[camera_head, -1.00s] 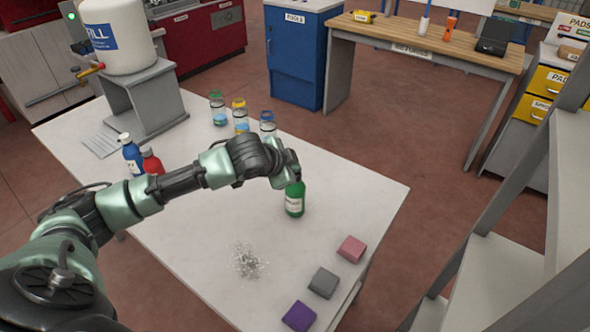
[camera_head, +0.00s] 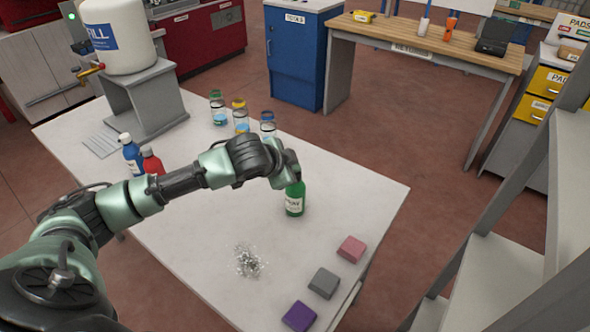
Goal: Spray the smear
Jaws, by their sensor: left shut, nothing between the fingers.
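The smear (camera_head: 247,262) is a grey-white speckled patch on the pale table (camera_head: 200,265), toward its front edge. A green bottle (camera_head: 295,201) with a white label stands upright on the table, behind and to the right of the smear. My left gripper (camera_head: 292,172) is at the top of the green bottle and hides it; the fingers are shut with nothing between them. Whether they touch the bottle I cannot tell. A blue bottle (camera_head: 132,155) and a red bottle (camera_head: 152,163) stand at the left, partly behind my arm. My right gripper is not in view.
Pink (camera_head: 351,249), grey (camera_head: 324,283) and purple (camera_head: 299,316) blocks lie along the table's right front edge. Three clear jars (camera_head: 240,116) stand at the back. A white drum (camera_head: 118,38) sits on a grey stand at the back left. The table is clear around the smear.

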